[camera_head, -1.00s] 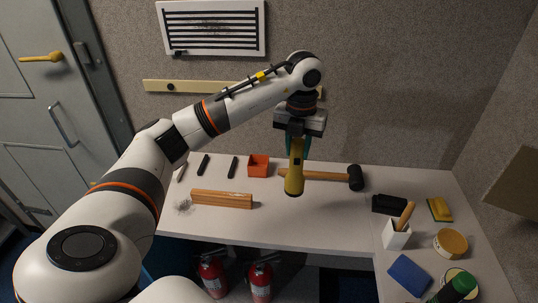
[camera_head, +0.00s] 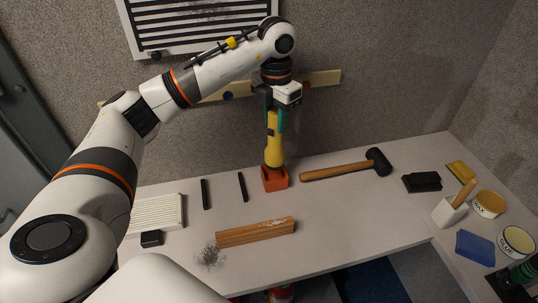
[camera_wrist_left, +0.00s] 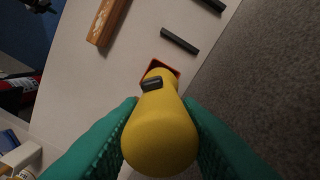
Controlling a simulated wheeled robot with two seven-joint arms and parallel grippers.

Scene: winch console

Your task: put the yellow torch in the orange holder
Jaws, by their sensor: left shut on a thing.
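The yellow torch (camera_head: 273,145) is upright in my left gripper (camera_head: 274,118). The orange holder (camera_head: 274,180) is a small open box on the table near the wall, and the torch's lower end is at its opening. In the left wrist view the green fingers press on both sides of the torch (camera_wrist_left: 160,130). The holder's rim (camera_wrist_left: 176,72) shows just past the torch's far end. The torch hides most of the holder's inside, so how deep the end sits cannot be told. My right gripper is not in view.
A mallet (camera_head: 340,170) lies right of the holder. Two black bars (camera_head: 242,187) lie to its left, and a wooden block (camera_head: 256,231) lies in front. A white cup (camera_head: 449,211), tins and a blue pad (camera_head: 475,248) stand at the right. The wall rises close behind.

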